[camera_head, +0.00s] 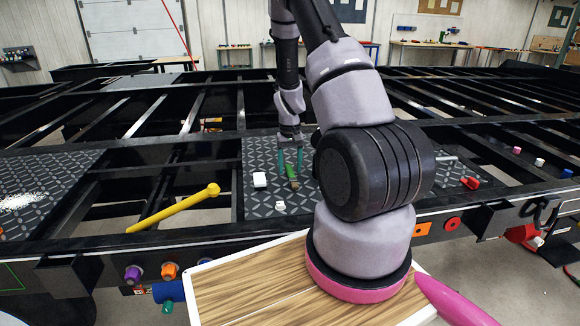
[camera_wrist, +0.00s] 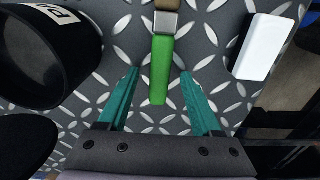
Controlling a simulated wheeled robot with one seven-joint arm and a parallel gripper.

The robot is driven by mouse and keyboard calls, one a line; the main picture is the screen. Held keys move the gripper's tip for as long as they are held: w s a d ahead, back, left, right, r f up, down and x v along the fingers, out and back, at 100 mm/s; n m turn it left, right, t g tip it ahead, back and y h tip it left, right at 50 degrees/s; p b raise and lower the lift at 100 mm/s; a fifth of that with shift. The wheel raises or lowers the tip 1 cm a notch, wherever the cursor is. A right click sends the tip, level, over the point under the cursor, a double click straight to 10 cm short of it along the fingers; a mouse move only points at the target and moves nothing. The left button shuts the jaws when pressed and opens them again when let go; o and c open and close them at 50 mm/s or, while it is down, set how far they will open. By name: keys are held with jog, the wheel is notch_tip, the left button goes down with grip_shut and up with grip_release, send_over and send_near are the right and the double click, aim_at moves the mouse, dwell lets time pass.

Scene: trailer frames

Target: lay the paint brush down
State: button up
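The paint brush (camera_wrist: 161,68) has a green handle and a metal ferrule. In the wrist view its handle lies between the two teal fingers of my gripper (camera_wrist: 160,95), with a gap on each side. In the head view the brush (camera_head: 291,172) is at the diamond-plate panel (camera_head: 262,187), under my gripper (camera_head: 291,158). It appears to lie on the plate, though the exact contact is hard to tell. My gripper is open, and its fingers point down at the plate. The bristles are cut off at the top of the wrist view.
A white block (camera_wrist: 258,47) lies right of the brush in the wrist view. A black cylindrical container (camera_wrist: 45,55) is at the left. A yellow hammer-like tool (camera_head: 175,208) lies across the black frame, which has open gaps. A red item (camera_head: 470,183) is at right.

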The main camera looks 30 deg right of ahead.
jog(key=s+a+r+t, duration=0.1)
jog(key=a+r, duration=0.1)
jog(key=r, duration=0.9)
jog(key=s+a+r+t, duration=0.1)
jog(key=s+a+r, duration=0.15)
jog(key=r, duration=0.95)
jog(key=s+a+r+t, duration=0.1)
jog(key=s+a+r, duration=0.2)
jog(key=s+r, duration=0.3)
jog(key=s+a+r+t+y, duration=0.1)
jog(key=s+a+r+t, duration=0.1)
jog(key=s+r, duration=0.4)
jog(key=s+a+r+m+t+y, duration=0.1)
jog(key=s+a+r+t, duration=0.1)
jog(key=s+a+r, duration=0.3)
jog(key=s, duration=0.3)
jog(key=shift+r, duration=0.4)
